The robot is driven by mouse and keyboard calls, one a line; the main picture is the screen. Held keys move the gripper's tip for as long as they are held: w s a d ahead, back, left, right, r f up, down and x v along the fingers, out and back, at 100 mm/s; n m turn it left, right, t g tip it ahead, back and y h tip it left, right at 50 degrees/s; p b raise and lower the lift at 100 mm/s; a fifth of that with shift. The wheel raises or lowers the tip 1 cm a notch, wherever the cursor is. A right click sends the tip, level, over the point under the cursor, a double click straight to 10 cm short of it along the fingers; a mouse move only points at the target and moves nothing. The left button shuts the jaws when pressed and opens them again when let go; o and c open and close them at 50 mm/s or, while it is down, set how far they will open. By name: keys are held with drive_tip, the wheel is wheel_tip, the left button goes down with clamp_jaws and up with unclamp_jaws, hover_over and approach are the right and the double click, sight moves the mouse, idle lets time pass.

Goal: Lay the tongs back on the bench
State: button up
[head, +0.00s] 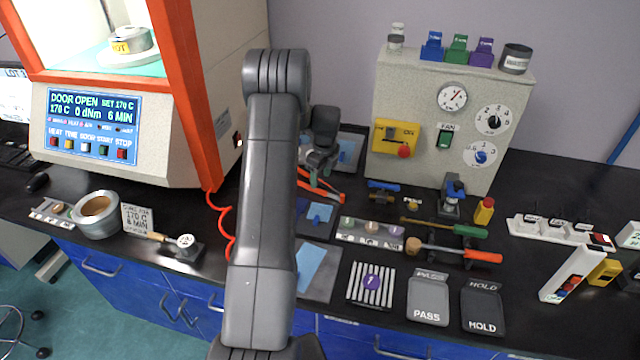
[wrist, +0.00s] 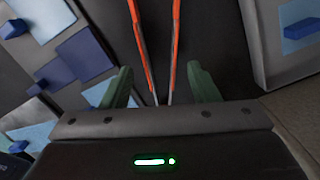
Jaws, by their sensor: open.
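The tongs (head: 325,193) have two long orange arms and lie on the black bench, partly hidden behind my arm in the head view. My gripper (wrist: 159,70) is open, with one green-grey finger on each side of the tongs and a gap to each arm. In the head view my gripper (head: 318,168) is low over the bench, between the orange-framed machine and the beige panel. Whether the fingertips touch the bench is not clear.
The rheometer (head: 120,125) stands left with its door open. The beige control box (head: 440,120) stands behind right. A framed tray (head: 349,147) is close by my gripper. Mats with blue pieces (head: 319,213) lie in front. Several tools and the PASS tray (head: 428,298) fill the bench front right.

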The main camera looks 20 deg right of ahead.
wheel_tip(320, 180, up, 8)
drive_tip(key=shift+s+d+r+b, duration=0.25)
drive_tip(key=shift+s+b, duration=0.1)
drive_tip(key=shift+b, duration=0.1)
drive_tip(key=shift+f, duration=0.1)
